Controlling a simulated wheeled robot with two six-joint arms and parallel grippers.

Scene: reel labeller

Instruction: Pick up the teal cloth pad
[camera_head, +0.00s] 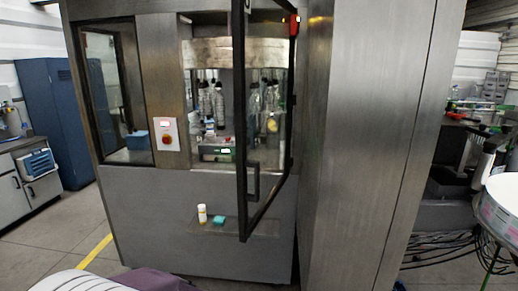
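The teal cloth pad (218,221) is a small folded-looking piece on a narrow grey ledge (238,228) low on the front of the steel machine. A small white bottle with a yellow band (202,213) stands just to its left, with a slight gap. The open door's dark frame passes in front of the ledge to the right of the pad. Neither of my grippers is in view.
The machine's glass door (240,120) stands open, its lower corner jutting out near the pad. A blue cabinet (58,120) stands at left. A large white reel (500,210) is at the right edge, with cables on the floor. Floor shows at lower left.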

